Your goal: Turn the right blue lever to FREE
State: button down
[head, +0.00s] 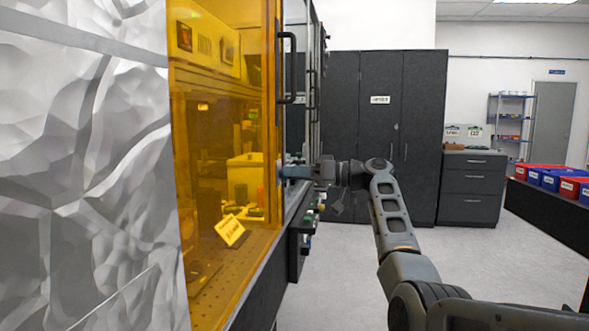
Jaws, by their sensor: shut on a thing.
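My arm reaches in from the lower right, and my gripper (318,172) is at the front of the amber-windowed enclosure, side-on to the camera. A small blue-grey part (295,172), which looks like the blue lever, sticks out from the enclosure's edge to the gripper's left. My gripper is shut on it. The fingertips are small and partly hidden. The lever's angle and any FREE marking cannot be read from here.
Below is a dark panel with small knobs (307,220). Dark cabinets (375,100) and a drawer unit (473,190) stand behind. Open floor (480,265) lies to the right.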

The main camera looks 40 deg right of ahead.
jog(key=shift+d+f+m+p, duration=0.1)
jog(key=shift+m+p, duration=2.1)
jog(key=shift+m, duration=0.95)
jog(key=shift+d+f+m+p, duration=0.1)
jog(key=shift+m+p, duration=2.1)
jog(key=shift+m, duration=0.95)
jog(key=c, duration=1.2)
grip_release()
jog(key=shift+w, duration=0.1)
jog(key=shift+b+v, duration=0.65)
jog(key=shift+v, duration=3.25)
